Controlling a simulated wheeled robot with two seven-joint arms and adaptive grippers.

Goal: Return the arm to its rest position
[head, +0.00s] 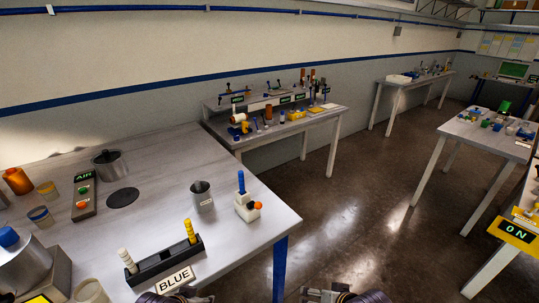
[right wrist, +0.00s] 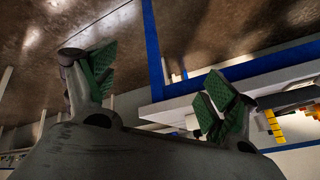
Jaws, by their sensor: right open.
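My right gripper (right wrist: 158,88) is open in the right wrist view. Its two green-padded fingers stand wide apart with nothing between them. Behind them are the brown floor and a blue table leg (right wrist: 154,50). In the head view a small part of my right gripper (head: 322,295) shows at the bottom edge, right of the near table and apart from it. Part of my left arm's end (head: 178,297) shows at the bottom edge, in front of the BLUE sign (head: 174,280). Its fingers cannot be made out clearly, so I cannot tell their state.
The near table (head: 150,210) holds a black rack (head: 165,262) with a white and a yellow piece, a metal cup (head: 202,197), a white block with a blue handle (head: 247,208), a dark pot (head: 110,163) and the AIR box (head: 84,200). Open floor (head: 350,210) lies to the right.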

